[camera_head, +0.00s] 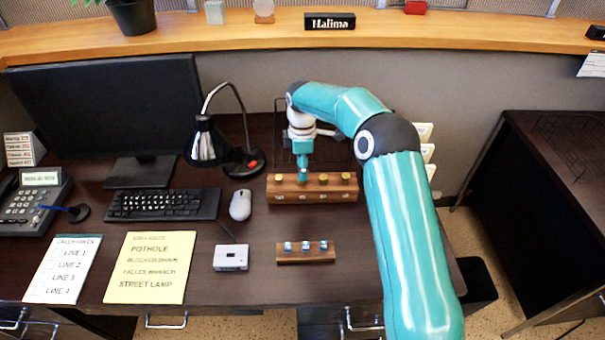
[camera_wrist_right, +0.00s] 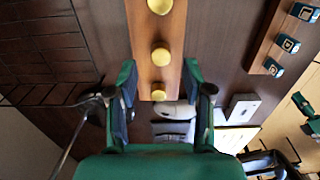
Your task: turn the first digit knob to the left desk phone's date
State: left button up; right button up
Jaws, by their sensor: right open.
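A wooden block (camera_head: 330,195) with a row of brass knobs lies on the dark desk. Its leftmost knob (camera_head: 278,177) shows in the head view, and a knob near the block's end (camera_wrist_right: 158,93) shows in the right wrist view. My right gripper (camera_head: 303,176) points down over the block, just right of the leftmost knob, and partly hides what is below. In the wrist view its fingers (camera_wrist_right: 165,88) are apart with nothing gripped. The left desk phone (camera_head: 36,205) has a small lit display (camera_head: 41,178), its text too small to read. My left gripper is out of view.
A smaller wooden block (camera_head: 300,257) with blue-white pieces sits in front. A mouse (camera_head: 240,205), keyboard (camera_head: 163,204) and desk lamp (camera_head: 206,142) stand left of the knob block. A small grey box (camera_head: 231,257) and paper sheets (camera_head: 150,267) lie nearer the front.

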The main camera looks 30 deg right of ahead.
notch_tip(320, 180, up, 8)
dwell(0.5)
jog(key=shift+r, duration=0.1)
